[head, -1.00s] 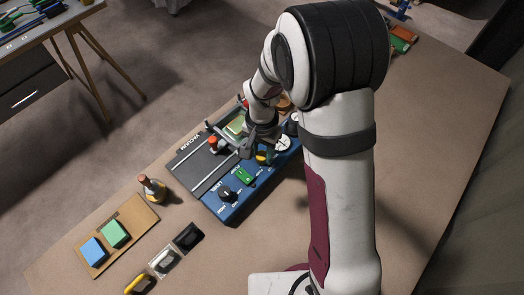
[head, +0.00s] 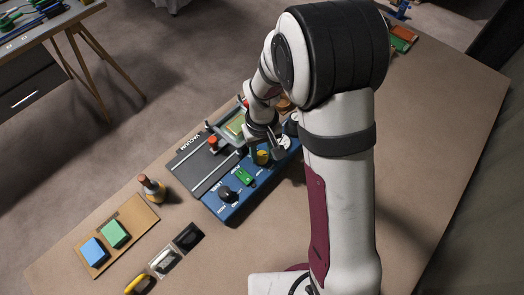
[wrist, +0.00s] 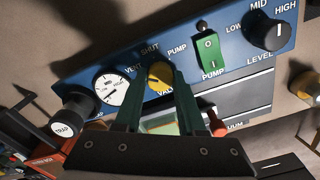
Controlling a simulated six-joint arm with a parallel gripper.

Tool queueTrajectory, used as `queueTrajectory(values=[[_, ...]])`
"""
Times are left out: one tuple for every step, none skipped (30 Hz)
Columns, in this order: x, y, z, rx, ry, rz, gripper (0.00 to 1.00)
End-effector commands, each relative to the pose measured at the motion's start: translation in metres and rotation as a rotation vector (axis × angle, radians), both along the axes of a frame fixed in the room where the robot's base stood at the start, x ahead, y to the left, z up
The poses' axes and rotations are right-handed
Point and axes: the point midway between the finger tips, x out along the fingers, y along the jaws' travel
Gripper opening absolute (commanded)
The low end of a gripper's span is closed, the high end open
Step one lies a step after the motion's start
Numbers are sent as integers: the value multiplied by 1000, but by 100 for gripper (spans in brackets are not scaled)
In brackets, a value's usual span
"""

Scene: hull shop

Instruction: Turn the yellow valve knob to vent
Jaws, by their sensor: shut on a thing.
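The yellow valve knob (wrist: 160,76) sits on the blue face of a panel, with the words VENT, SHUT and PUMP printed around it from left to right in the wrist view. My gripper (wrist: 160,82) is shut on the knob, one green-grey finger on each side. The knob's pointer cannot be made out clearly. In the head view the knob (head: 262,157) shows just below my gripper's fingers, which hide part of it.
A green pump switch (wrist: 208,50) and a black level knob (wrist: 271,34) are right. A bottle (head: 151,187) stands beside the panel (head: 229,208).

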Motion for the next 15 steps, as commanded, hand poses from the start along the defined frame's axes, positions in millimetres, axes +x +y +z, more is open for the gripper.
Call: queueTrajectory(values=[[0,0,1,0,-1,21,0],[0,0,1,0,-1,33,0],[0,0,1,0,-1,49,0],[0,0,1,0,-1,59,0],[0,0,1,0,-1,69,0],[0,0,1,0,-1,81,0],[0,0,1,0,-1,88,0],[0,0,1,0,-1,94,0],[0,0,1,0,-1,101,0],[0,0,1,0,-1,106,0],[0,0,1,0,-1,110,0],[0,0,1,0,-1,114,0],[0,0,1,0,-1,116,0],[0,0,1,0,-1,118,0],[0,0,1,0,-1,119,0]])
